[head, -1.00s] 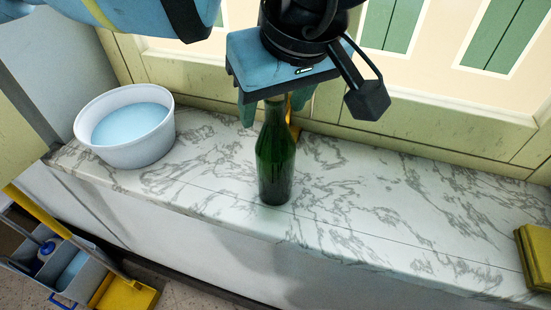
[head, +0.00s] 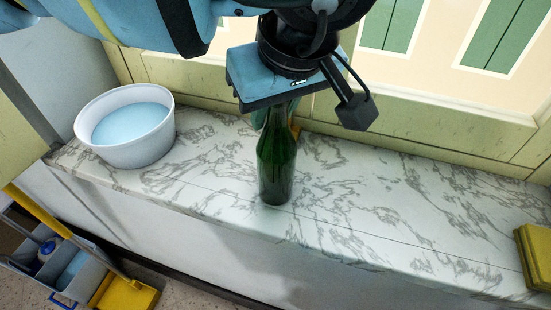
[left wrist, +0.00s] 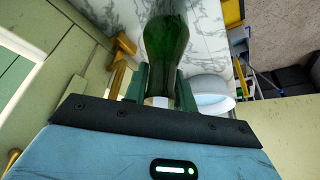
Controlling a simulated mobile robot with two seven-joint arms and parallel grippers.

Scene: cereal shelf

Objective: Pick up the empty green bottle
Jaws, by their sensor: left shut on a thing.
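The green bottle (head: 276,165) stands upright on the marble counter (head: 350,210), near its front edge. My left gripper (head: 272,115) is above it, reaching down, and is shut on the bottle's neck. The gripper body hides the bottle's top in the head view. In the left wrist view, the green fingers (left wrist: 160,90) sit on both sides of the bottle's neck, and the green bottle (left wrist: 167,45) extends away from them. My right gripper is in neither view.
A white bowl (head: 150,150) with light blue contents stands on the counter at left. A yellow object (head: 535,255) lies at the right end. A cleaning caddy (head: 75,275) and yellow dustpan (head: 125,293) are on the floor at lower left. A wall with green panels is behind.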

